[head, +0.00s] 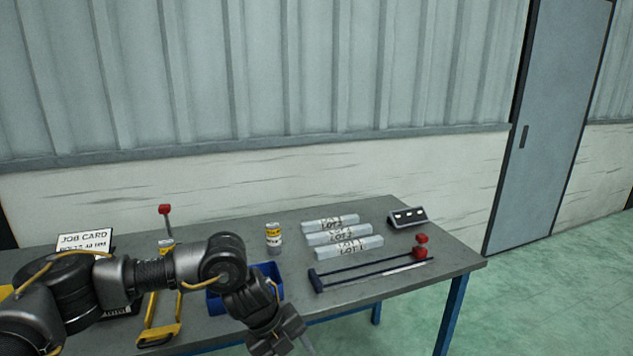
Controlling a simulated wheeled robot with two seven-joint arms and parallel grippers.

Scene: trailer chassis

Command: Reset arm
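My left arm comes in from the left across the front of the grey workbench (350,284). Its gripper (280,338) points down at the bench's front edge, near the bottom of the picture. The fingers are dark and partly cut off, so I cannot tell whether they are open or shut. A thin pale grey piece shows just right of them; I cannot tell whether it is held. My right arm and gripper are not in view.
A blue bin (215,303) sits partly behind my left arm. Around it are a can (273,238), grey labelled bars (348,248), a long dark tool (370,270), a small panel (407,217), a yellow-framed tool (160,338) and a job card (84,242). Floor at right is clear.

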